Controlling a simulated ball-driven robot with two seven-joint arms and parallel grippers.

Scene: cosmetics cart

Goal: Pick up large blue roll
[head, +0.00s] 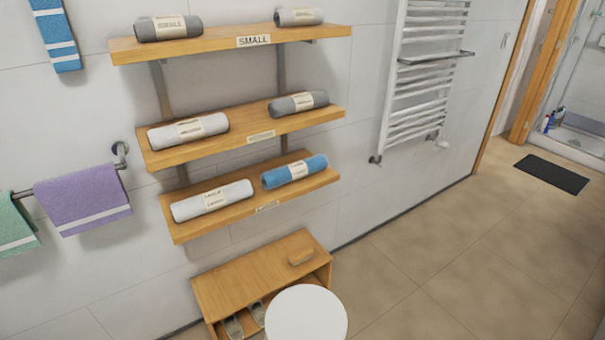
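A blue roll (295,171) with a pale paper band lies on the right part of the lowest wall shelf (247,208). A light grey or white roll (212,201) with a similar band lies to its left on the same shelf, with a small gap between them. The label on the lowest shelf's front edge is too small to read. Neither of my grippers is in view.
The middle shelf (243,137) holds a light and a dark grey roll; the top shelf (230,43), marked SMALL, holds two grey rolls. A wooden bench (262,272) with slippers stands below. A white round object (306,314) is in front.

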